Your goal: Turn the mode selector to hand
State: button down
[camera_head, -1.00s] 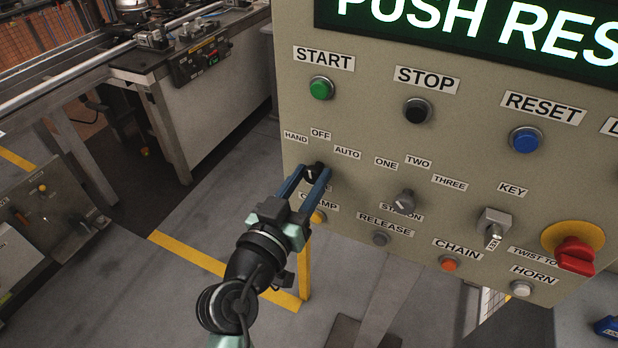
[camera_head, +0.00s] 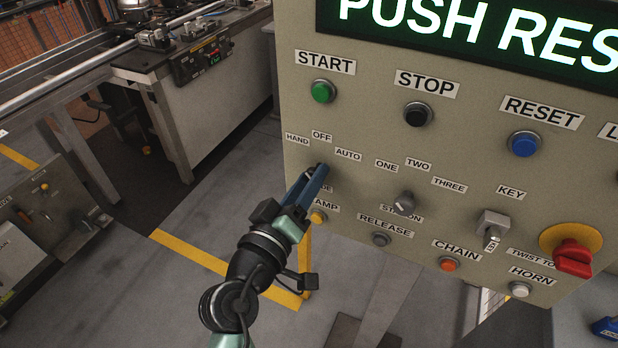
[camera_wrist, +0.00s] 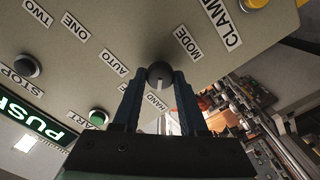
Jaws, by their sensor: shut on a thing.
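The mode selector is a dark round knob (camera_wrist: 160,71) on the beige panel, next to the MODE label (camera_wrist: 187,44). My gripper (camera_wrist: 160,80) is shut on it, one blue finger on each side. In the wrist view its white pointer mark points down, roughly toward the HAND label (camera_wrist: 154,103). The OFF and AUTO labels (camera_wrist: 112,63) lie farther round the knob. In the head view my gripper (camera_head: 319,173) meets the panel below the HAND label (camera_head: 297,139), and its fingers hide the knob.
A STATION knob (camera_head: 404,203) sits to the right of my gripper. The CLAMP button (camera_head: 318,216) is close below the fingers. A red twist knob (camera_head: 574,256) is at the panel's lower right. Open floor lies left of the panel.

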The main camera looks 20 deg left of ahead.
dwell(0.4)
jog(key=shift+c, duration=2.4)
grip_release()
jog(key=shift+s, duration=0.1)
jog(key=s+b, duration=0.3)
jog(key=s, duration=0.9)
jog(key=shift+s+a, duration=0.2)
jog(key=shift+s, duration=0.2)
